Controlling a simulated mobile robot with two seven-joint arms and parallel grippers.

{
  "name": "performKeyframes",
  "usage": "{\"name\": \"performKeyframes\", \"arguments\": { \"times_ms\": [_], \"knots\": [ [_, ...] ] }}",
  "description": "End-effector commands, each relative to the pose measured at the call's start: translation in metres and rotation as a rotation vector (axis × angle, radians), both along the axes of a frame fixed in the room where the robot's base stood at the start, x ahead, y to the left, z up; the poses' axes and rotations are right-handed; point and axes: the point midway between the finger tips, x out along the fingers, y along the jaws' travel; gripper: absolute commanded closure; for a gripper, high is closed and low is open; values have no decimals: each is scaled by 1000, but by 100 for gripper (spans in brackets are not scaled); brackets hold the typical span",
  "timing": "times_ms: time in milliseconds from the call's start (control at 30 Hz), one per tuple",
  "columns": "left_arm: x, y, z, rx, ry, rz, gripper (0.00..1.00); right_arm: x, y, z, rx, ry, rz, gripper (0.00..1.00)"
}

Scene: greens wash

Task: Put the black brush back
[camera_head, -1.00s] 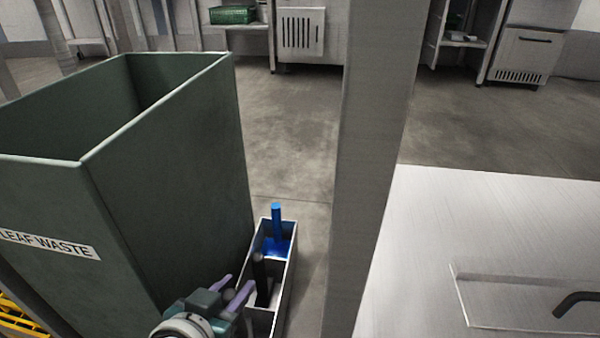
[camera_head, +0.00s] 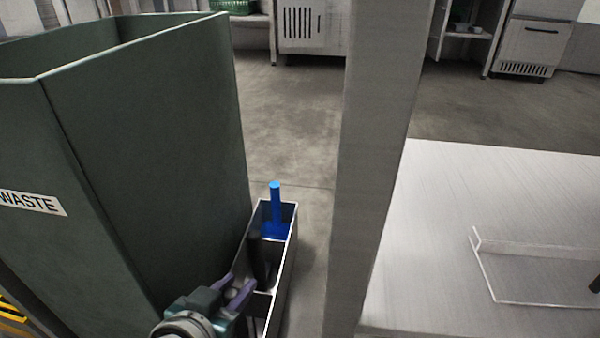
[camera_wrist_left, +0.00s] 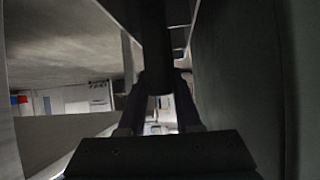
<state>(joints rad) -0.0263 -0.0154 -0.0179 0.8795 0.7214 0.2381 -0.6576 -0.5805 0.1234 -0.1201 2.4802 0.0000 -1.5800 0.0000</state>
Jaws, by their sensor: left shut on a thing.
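The black brush (camera_head: 256,262) stands roughly upright, its dark handle inside the outline of the narrow metal holder (camera_head: 292,255), in front of the blue brush. My left gripper (camera_head: 240,284) is at the holder's near left side and is shut on the black brush. In the left wrist view the dark handle (camera_wrist_left: 155,45) runs between the two fingers (camera_wrist_left: 158,90). The brush's lower end is hidden by the holder and the gripper, so I cannot tell whether it rests on the bottom. My right gripper is not in view.
A blue brush (camera_head: 275,205) stands in the holder's far compartment. A tall green leaf waste bin (camera_head: 150,150) is close on the left. A grey metal post (camera_head: 375,150) rises to the right, beside a pale steel surface (camera_head: 440,220). Open floor (camera_head: 290,120) lies beyond.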

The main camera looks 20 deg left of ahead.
Motion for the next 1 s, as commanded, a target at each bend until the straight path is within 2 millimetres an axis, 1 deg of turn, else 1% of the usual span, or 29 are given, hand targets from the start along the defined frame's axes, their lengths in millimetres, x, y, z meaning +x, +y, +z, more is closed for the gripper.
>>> {"name": "performKeyframes", "arguments": {
  "times_ms": [267,667,700,1000],
  "knots": [
    [1,0,1,1,-2,1,100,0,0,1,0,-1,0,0],
    [1,0,-6,0,-2,1,100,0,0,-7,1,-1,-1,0],
    [1,0,-6,0,-2,1,65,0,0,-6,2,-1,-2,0],
    [0,0,-6,-1,-1,0,32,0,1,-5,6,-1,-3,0]
  ]
}}
